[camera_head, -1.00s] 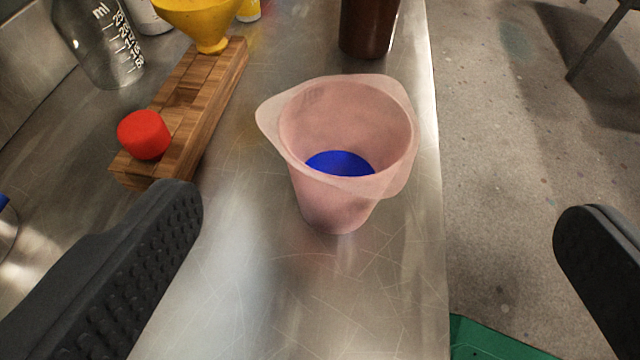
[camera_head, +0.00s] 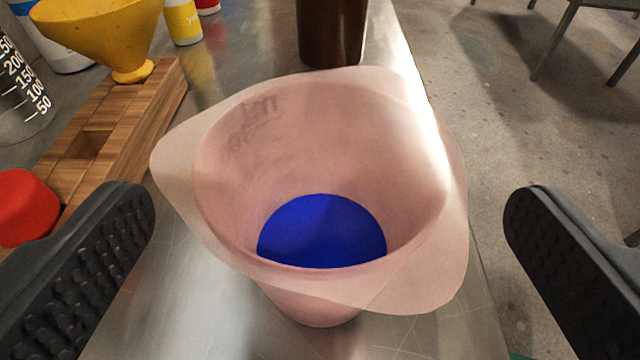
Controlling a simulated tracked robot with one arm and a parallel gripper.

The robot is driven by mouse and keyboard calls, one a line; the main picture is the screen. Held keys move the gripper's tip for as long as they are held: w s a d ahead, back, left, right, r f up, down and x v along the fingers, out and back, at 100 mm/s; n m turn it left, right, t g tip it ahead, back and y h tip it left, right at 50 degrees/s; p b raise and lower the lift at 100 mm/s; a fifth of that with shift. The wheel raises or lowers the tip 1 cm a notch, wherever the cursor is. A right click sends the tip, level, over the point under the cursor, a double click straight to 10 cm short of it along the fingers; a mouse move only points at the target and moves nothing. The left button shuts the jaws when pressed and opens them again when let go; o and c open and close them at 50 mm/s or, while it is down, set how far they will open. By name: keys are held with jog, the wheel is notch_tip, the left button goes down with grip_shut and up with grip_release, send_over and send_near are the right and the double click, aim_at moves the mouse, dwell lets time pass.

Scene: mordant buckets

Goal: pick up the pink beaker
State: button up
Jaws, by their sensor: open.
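The pink beaker (camera_head: 325,140) stands upright on the steel counter in the middle of the view, with a wide flared rim. Blue liquid or a blue disc (camera_head: 322,232) shows at its bottom; I cannot tell which. My gripper (camera_head: 325,215) is open, with one black ridged finger on each side of the beaker. Both fingers look apart from the beaker's walls, and nothing is held.
A wooden rack (camera_head: 125,130) with a yellow funnel (camera_head: 100,30) and a red cap (camera_head: 24,207) is at the left. A brown container (camera_head: 332,35) stands behind the beaker. The counter edge (camera_head: 478,270) runs close on the right, with floor beyond.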

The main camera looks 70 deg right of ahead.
aim_at(321, 110)
jog(key=shift+x, duration=2.4)
jog(key=shift+w+r, duration=0.15)
jog(key=c, duration=1.4)
jog(key=shift+r, duration=0.2)
